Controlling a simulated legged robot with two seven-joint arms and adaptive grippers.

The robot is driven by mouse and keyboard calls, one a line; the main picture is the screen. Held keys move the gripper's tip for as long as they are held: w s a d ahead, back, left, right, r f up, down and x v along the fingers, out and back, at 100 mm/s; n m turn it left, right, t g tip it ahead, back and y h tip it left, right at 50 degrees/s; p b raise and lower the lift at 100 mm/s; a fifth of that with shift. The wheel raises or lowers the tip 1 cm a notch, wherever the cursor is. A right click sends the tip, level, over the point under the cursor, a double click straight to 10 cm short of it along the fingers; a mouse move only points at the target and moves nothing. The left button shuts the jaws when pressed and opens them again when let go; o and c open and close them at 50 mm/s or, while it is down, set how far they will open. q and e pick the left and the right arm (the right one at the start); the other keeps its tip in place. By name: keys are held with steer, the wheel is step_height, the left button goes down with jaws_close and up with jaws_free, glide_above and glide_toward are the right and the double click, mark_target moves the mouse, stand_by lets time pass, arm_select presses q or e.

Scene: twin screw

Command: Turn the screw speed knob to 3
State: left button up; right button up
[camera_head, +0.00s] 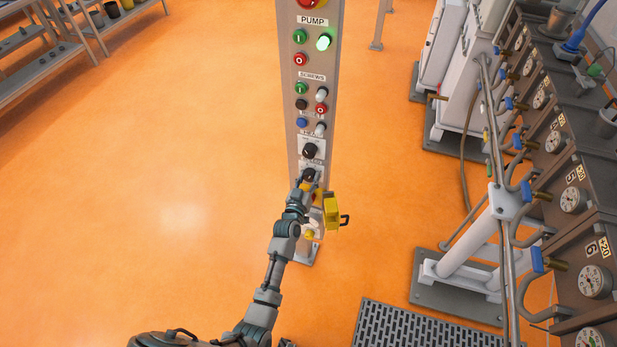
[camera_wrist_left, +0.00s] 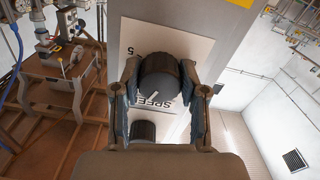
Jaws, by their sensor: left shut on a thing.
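The grey control column (camera_head: 290,118) stands upright in the middle of the head view. My left gripper (camera_head: 307,184) is at its lower part, its fingers around a black knob (camera_head: 309,174). In the left wrist view the fingers (camera_wrist_left: 160,92) close on both sides of this knob (camera_wrist_left: 160,75), which sits on a white plate (camera_wrist_left: 190,48) with "SPEED" lettering and a "5" partly showing. The knob's pointer setting cannot be read. A second black knob (camera_head: 310,150) is just above in the head view, free of the gripper; a second knob (camera_wrist_left: 142,131) also shows in the wrist view. My right gripper is out of view.
A yellow box (camera_head: 332,210) with a black handle is right beside my left gripper. Machinery with gauges (camera_head: 573,199) lines the right side. Orange floor (camera_head: 150,190) is clear on the left.

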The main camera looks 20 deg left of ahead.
arm_select(q)
steer(key=o, duration=1.1)
steer(key=shift+o, duration=0.2)
steer(key=shift+s, duration=0.1)
steer(key=s, duration=1.1)
steer(key=shift+s+a, duration=0.2)
steer(key=shift+s, duration=0.15)
steer(key=shift+f, duration=0.1)
